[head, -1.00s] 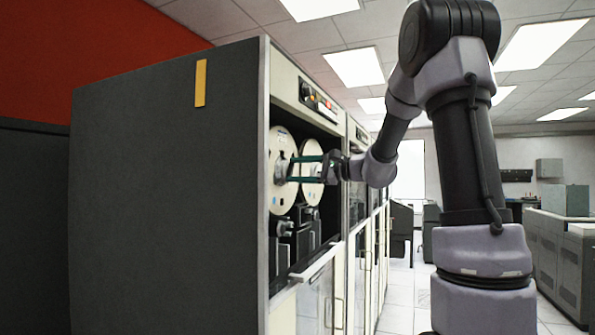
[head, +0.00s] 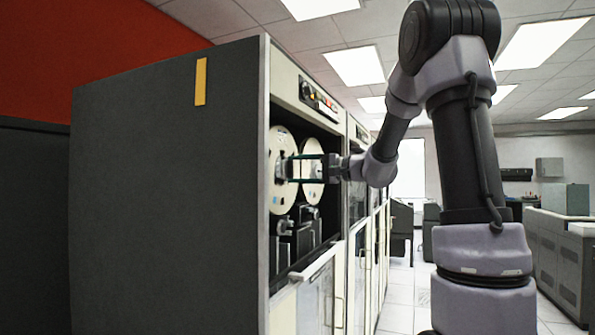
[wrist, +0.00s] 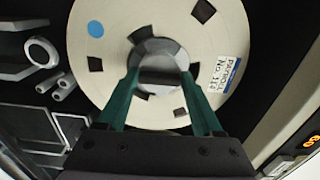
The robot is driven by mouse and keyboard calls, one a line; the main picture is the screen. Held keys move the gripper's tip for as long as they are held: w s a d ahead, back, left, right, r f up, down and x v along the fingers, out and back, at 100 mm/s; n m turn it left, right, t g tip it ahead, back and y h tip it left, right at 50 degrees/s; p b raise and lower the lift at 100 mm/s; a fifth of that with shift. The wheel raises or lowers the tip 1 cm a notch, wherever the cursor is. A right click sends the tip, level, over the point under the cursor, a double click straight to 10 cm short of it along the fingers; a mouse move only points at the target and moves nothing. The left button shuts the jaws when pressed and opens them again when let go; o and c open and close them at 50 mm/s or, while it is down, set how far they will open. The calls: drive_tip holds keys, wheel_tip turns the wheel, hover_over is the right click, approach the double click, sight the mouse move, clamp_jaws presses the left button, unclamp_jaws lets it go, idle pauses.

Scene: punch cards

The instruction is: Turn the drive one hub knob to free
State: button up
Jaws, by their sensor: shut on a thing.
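The drive one cabinet (head: 284,83) is the nearest in a row, its upper bay open on two cream tape reels. The near reel (head: 276,192) also fills much of the wrist view (wrist: 105,75), with a blue dot and a label reading "PAYROLL No. 114". Its grey round hub knob (wrist: 158,62) sits at the reel's centre. My gripper (wrist: 160,77) reaches in from the right, its two green fingers shut on opposite sides of the hub knob. The head view shows the gripper (head: 291,168) at the near reel. The knob's markings are blurred.
The far reel (head: 313,172) is close beside my fingers. Dark tape-guide parts (head: 296,232) sit below the reels. A glass door (head: 318,290) with a pale top edge is lower down. More cabinets line up behind; the aisle floor (head: 398,300) is clear.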

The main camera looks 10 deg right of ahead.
drive_tip(key=shift+f, duration=0.1)
drive_tip(key=o, duration=1.4)
drive_tip(key=shift+c, duration=0.2)
drive_tip(key=shift+s+d, duration=0.1)
drive_tip(key=v, duration=1)
drive_tip(key=shift+s+d, duration=0.15)
drive_tip(key=shift+d, duration=0.1)
